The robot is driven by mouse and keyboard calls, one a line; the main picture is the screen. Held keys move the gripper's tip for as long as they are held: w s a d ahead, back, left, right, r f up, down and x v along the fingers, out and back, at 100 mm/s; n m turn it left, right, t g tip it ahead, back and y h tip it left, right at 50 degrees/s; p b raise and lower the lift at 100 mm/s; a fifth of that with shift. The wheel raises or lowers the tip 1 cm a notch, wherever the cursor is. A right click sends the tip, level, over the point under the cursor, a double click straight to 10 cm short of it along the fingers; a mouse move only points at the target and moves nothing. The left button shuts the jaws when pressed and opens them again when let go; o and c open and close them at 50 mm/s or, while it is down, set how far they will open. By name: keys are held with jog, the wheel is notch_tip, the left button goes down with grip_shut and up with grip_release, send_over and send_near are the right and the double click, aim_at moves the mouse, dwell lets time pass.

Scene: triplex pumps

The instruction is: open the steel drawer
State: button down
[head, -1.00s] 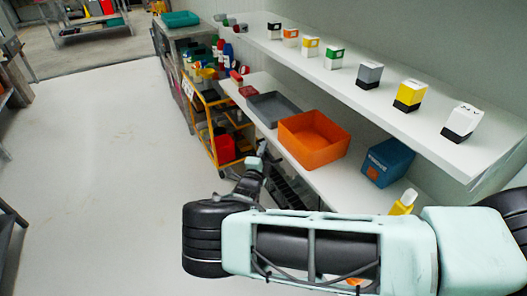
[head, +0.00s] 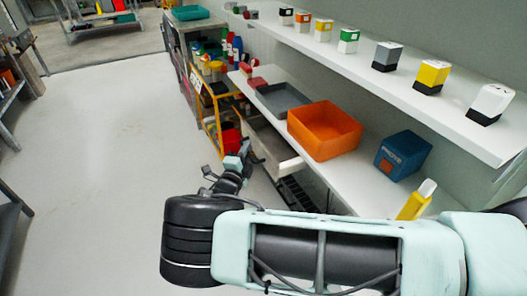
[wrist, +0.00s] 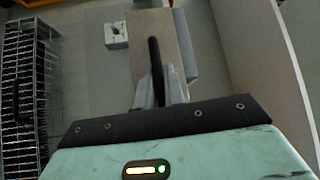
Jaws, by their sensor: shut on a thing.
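The steel drawer (head: 276,146) sits under the white bench and is pulled out, with its open inside showing. My gripper (head: 246,150) is at the drawer's front, on the aisle side, partly hidden by my own arm. In the wrist view, my gripper (wrist: 160,94) is shut on a dark bar-shaped handle (wrist: 155,58). The handle stands against a flat grey-beige panel (wrist: 179,40), which looks like the drawer front.
An orange bin (head: 325,130), a grey tray (head: 283,99) and a blue box (head: 403,154) stand on the bench (head: 350,178). A yellow cart (head: 212,112) stands beyond the drawer. The aisle floor (head: 95,150) at left is clear.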

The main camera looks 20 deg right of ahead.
jog(key=s+a+b, duration=0.1)
jog(key=a+b, duration=0.1)
jog(key=a, duration=0.5)
jog(key=shift+s+a, duration=0.15)
jog(key=shift+s, duration=0.1)
jog(key=c, duration=1.8)
grip_release()
jog(key=shift+o, duration=0.2)
jog(key=v, duration=1.7)
jog(key=shift+a+b, duration=0.2)
jog(key=shift+b, duration=0.2)
jog(key=shift+s, duration=0.1)
